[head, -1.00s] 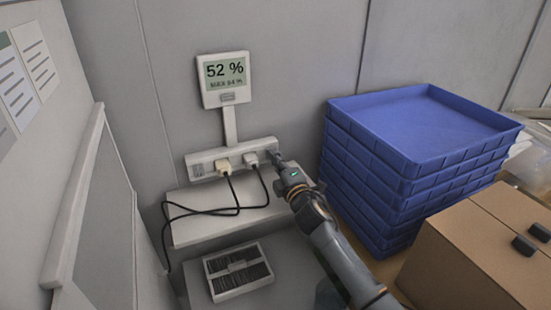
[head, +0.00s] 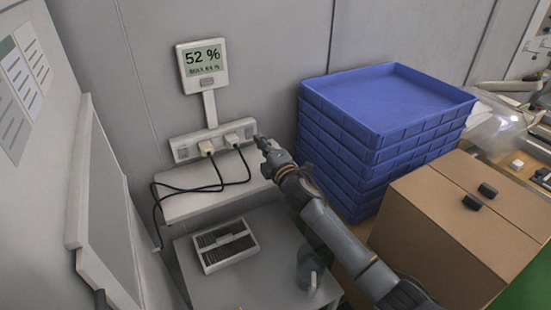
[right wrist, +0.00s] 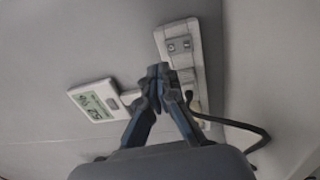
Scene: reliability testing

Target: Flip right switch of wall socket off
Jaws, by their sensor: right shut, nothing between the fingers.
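The wall socket (head: 221,133) is a long white strip low on the grey wall, under a display (head: 203,66) reading 52 %. A cream plug (head: 206,147) and a grey plug (head: 232,139) sit in it. My right gripper (head: 261,142) is shut and empty, just off the strip's right end. In the right wrist view the strip (right wrist: 196,78) runs up and down, and the shut fingertips (right wrist: 158,71) show in front of its left edge. Two small grey switch-like parts (right wrist: 179,46) show near its upper end. Their position is too small to read. My left gripper is not in view.
Black cables hang from the plugs over a white ledge (head: 185,208). A slotted white box (head: 225,244) lies below. Stacked blue trays (head: 390,100) and a cardboard box (head: 445,235) stand close to the right of my right arm.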

